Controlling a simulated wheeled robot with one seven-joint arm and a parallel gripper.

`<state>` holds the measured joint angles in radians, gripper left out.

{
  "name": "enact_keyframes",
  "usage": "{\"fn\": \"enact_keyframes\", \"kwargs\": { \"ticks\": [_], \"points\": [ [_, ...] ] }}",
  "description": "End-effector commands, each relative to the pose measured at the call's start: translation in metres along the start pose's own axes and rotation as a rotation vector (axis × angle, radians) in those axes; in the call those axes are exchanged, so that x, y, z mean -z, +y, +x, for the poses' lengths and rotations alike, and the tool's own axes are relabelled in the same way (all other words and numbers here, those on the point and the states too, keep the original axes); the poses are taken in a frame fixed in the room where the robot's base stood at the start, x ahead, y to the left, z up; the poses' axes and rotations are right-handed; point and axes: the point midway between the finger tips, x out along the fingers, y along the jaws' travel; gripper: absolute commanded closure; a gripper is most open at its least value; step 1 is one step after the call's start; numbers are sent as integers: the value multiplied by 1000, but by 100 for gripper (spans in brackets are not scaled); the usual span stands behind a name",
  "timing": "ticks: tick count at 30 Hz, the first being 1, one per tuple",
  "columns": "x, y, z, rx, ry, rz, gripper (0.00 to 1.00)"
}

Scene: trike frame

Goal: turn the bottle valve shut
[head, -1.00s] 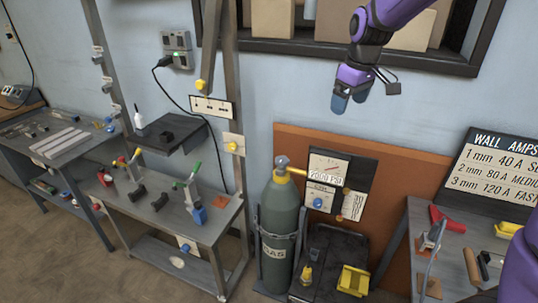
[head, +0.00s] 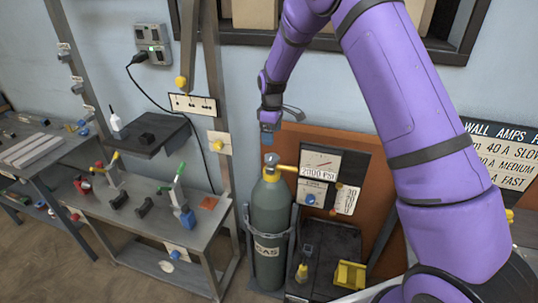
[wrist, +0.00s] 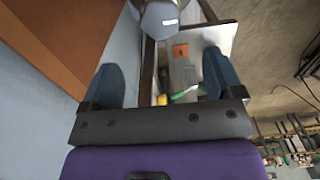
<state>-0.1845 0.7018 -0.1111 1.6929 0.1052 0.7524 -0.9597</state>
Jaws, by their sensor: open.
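The grey-green gas bottle (head: 270,212) stands upright in a metal holder against the wall. The bottle valve is a grey round knob (head: 271,159) on its top, with a yellow fitting (head: 287,168) pointing right. My gripper (head: 267,140) is pointed down just above the knob in the head view. In the wrist view my open gripper (wrist: 165,80) has two blue fingers spread apart with nothing held. The grey knob (wrist: 160,22), with a white mark, shows at the top edge, beyond the fingertips and cut off by the frame.
A gauge panel (head: 320,163) on a brown board is close to the right of the valve. A dark cart (head: 325,242) with a yellow block (head: 350,274) stands right of the bottle. A metal bench (head: 145,225) with clamps is at left. My purple arm covers much of the right side.

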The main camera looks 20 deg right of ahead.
Motion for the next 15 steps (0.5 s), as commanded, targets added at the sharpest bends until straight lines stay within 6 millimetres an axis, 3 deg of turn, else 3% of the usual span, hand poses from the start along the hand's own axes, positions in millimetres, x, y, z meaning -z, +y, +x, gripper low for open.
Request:
{"fn": "enact_keyframes", "kwargs": {
  "ticks": [9, 15],
  "points": [
    [0, -1, 56, 3, -3, 0, 14],
    [0, -1, 83, 1, -1, 0, 14]
  ]
}}
